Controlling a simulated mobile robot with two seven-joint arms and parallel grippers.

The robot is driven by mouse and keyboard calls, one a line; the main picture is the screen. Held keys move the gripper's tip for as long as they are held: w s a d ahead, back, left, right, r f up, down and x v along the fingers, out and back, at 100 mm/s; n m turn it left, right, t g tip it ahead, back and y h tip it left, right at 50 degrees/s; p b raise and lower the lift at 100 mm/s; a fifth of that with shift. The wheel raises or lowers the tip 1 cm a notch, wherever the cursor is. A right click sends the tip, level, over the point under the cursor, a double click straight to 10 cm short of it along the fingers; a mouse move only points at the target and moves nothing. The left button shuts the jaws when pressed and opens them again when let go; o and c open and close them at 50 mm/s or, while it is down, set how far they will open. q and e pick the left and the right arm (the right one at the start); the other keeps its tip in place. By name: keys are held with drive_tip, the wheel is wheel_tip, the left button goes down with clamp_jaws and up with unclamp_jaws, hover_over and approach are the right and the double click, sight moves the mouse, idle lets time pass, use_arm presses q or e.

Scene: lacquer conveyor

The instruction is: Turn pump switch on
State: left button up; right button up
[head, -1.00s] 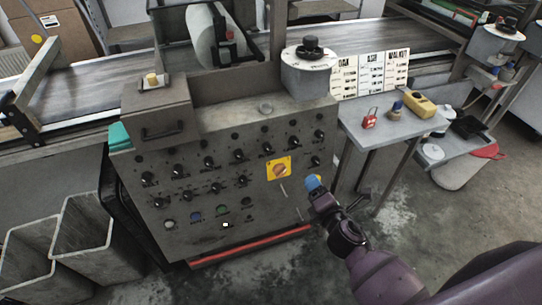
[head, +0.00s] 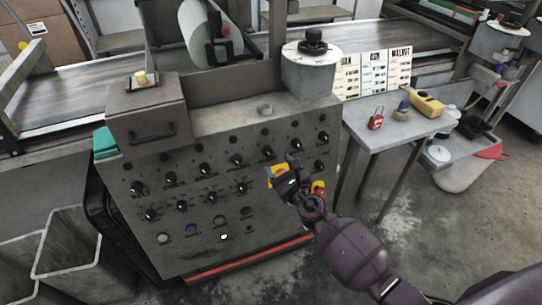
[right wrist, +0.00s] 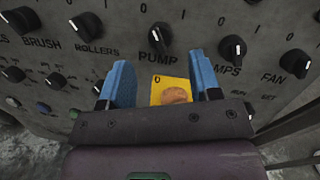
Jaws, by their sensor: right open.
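The pump switch (right wrist: 160,38) is a black knob with a white pointer, above the PUMP label in the right wrist view. It also shows in the upper knob row in the head view (head: 267,153). My right gripper (right wrist: 163,78) is open and empty, its two blue fingers spread in front of the panel. A yellow plate with an orange rotary knob (right wrist: 172,91) shows between the fingers, just below the pump switch. In the head view my right gripper (head: 282,170) covers part of that plate. I cannot tell whether a finger touches the panel. My left gripper is not in view.
The grey control panel (head: 190,240) carries several similar black knobs close together, including the lamps knob (right wrist: 232,48). A small table (head: 385,125) with a red padlock (head: 376,120) and a yellow device (head: 427,104) stands to the right. A conveyor (head: 60,92) runs behind.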

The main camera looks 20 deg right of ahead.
sight(271, 156)
drive_tip(key=w, duration=0.3)
drive_tip(key=shift+w+a+f, duration=0.1)
drive_tip(key=shift+w+a, duration=0.15)
drive_tip(key=shift+w, duration=0.15)
drive_tip(key=shift+w+a+b, duration=0.1)
drive_tip(key=shift+w+b, duration=0.25)
drive_tip(key=shift+w, duration=0.4)
drive_tip(key=c, duration=0.9)
